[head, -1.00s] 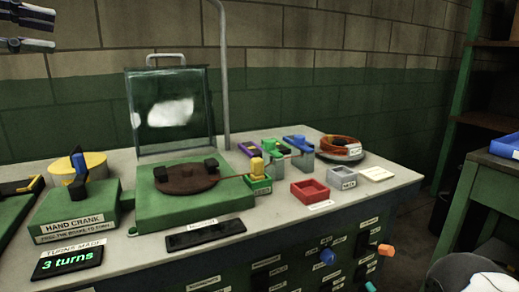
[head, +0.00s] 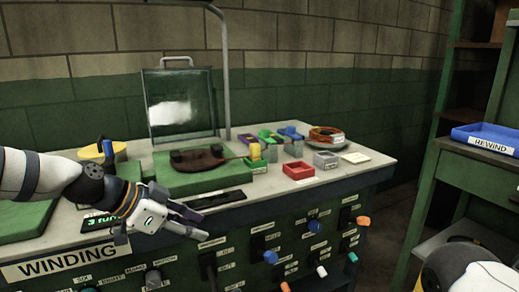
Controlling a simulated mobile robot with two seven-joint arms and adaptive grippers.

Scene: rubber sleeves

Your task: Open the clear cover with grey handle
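The clear cover (head: 180,105) stands upright at the back of the bench, with its grey handle (head: 176,61) along the top edge. It is raised behind the green base (head: 205,178), which carries a brown disc (head: 197,158) with black blocks. The disc is uncovered. My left gripper (head: 201,227) is in front of the bench's front edge, below and in front of the base and well apart from the cover. Its fingers point right, look spread, and hold nothing visible. My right gripper is not in view.
A yellow-topped hand crank (head: 98,152) is left of the base, partly behind my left arm. Knobs (head: 270,257) protrude from the bench front. A grey post (head: 225,70) rises beside the cover.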

